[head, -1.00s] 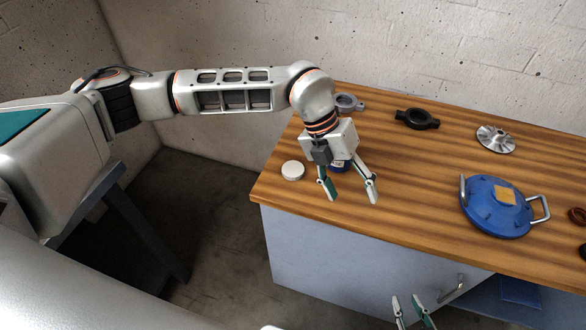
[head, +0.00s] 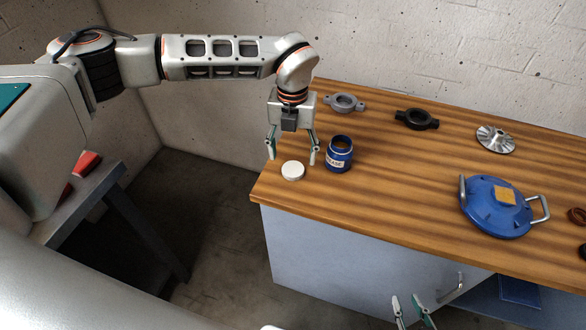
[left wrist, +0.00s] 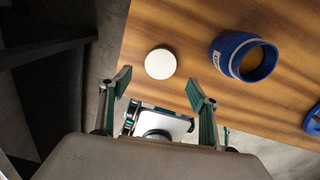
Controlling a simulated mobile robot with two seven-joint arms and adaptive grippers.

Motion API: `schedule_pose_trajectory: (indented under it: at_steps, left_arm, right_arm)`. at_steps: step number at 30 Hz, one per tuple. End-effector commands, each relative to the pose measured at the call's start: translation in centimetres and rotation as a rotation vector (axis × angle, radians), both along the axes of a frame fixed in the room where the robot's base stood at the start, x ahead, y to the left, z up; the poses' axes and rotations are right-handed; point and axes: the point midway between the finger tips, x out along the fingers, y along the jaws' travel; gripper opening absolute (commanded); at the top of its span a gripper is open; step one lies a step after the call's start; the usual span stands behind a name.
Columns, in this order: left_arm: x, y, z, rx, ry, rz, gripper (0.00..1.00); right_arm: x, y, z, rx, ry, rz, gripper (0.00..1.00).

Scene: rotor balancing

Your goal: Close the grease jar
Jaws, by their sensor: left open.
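The grease jar (head: 339,156) is a small blue jar with a white label, standing upright and open at the left end of the wooden worktop. It also shows in the left wrist view (left wrist: 228,50), with a brownish inside. The round white lid (head: 292,171) lies flat on the worktop just left of the jar, apart from it, and shows in the left wrist view (left wrist: 160,64). My left gripper (head: 292,161) is open and empty above the lid, fingers pointing down. My right gripper (head: 412,308) shows at the bottom edge, its two fingers apart, below the worktop's front edge.
Behind the jar lie a grey ring-shaped part (head: 345,103) and a black one (head: 416,119). A silver finned rotor (head: 496,139) and a blue round cover with handles (head: 481,219) are at the right. The worktop (head: 400,175) between jar and cover is clear.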

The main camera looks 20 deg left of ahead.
Motion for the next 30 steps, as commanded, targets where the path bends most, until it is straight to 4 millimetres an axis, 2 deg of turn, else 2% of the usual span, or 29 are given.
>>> schedule_pose_trajectory:
  at_steps: [10,21,30]
  left_arm:
    - [0.0,0.0,-0.5,0.000,0.000,0.000,0.61]
    - [0.4,0.1,-5.1,-0.001,0.000,-0.001,0.61]
    - [0.5,0.1,-5.5,-0.001,-0.001,-0.001,0.61]
  right_arm:
    - [0.0,0.0,0.1,0.000,0.000,0.000,0.26]
    - [0.1,0.0,0.6,0.000,-0.002,0.001,0.26]
    - [0.0,0.0,0.6,0.000,-0.001,0.001,0.26]
